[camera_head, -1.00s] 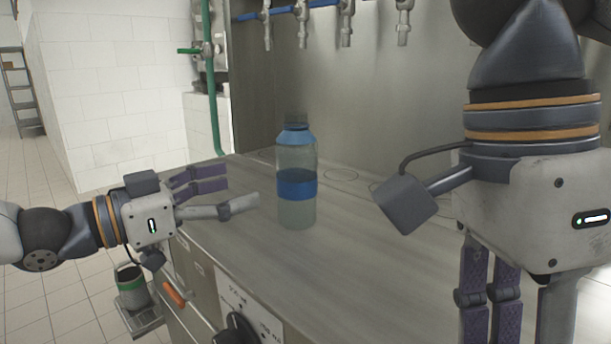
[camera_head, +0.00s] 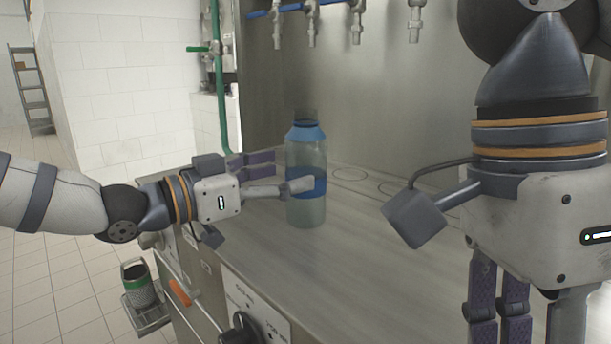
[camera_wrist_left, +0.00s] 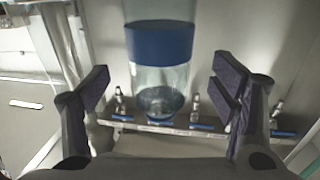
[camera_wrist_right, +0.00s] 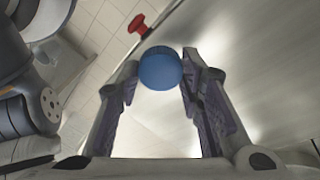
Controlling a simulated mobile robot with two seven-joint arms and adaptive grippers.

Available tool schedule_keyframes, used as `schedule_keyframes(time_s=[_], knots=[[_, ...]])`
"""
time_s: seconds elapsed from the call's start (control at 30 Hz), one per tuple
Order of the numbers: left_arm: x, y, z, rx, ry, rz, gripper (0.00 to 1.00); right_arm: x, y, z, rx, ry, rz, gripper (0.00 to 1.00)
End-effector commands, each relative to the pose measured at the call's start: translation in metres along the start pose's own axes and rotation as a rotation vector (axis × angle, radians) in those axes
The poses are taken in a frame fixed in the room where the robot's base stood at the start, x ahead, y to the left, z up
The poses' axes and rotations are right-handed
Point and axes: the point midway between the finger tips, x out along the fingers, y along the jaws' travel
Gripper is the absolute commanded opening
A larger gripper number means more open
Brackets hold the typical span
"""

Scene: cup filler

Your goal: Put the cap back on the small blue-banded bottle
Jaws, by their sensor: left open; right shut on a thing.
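The clear bottle (camera_head: 306,158) stands upright on the metal counter. It has a blue band round its middle, a blue ring at its shoulder and an uncapped neck on top. My left gripper (camera_head: 289,172) is open at the height of the band, with one finger in front of the bottle. In the left wrist view the bottle (camera_wrist_left: 160,72) shows between the spread fingers, apart from both. My right gripper (camera_wrist_right: 160,72) is shut on a round blue cap (camera_wrist_right: 160,68). In the head view its fingers point down at the right and the cap is out of frame.
The metal counter (camera_head: 345,260) is clear around the bottle. Several taps (camera_head: 357,25) hang above at the back. A black dial (camera_head: 243,328) and an orange handle (camera_head: 180,292) are on the front panel. A grey and green container (camera_head: 138,285) stands low at the left.

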Motion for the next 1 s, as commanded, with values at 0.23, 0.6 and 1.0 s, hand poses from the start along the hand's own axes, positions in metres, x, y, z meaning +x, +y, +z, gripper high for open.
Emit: schedule_keyframes(time_s=[0.23, 0.6, 1.0], knots=[[0.04, 0.001, -0.003, -0.001, -0.002, 0.002, 0.79, 0.002, -0.001, 0.0, -0.001, 0.0, 0.005, 0.26], [0.045, 0.0, -0.005, 0.0, 0.0, 0.0, 0.79, 0.003, -0.001, 0.0, -0.001, 0.0, 0.005, 0.26], [0.045, 0.0, -0.007, 0.002, 0.005, 0.001, 0.0, 0.003, -0.001, 0.0, -0.001, 0.0, 0.005, 0.26]])
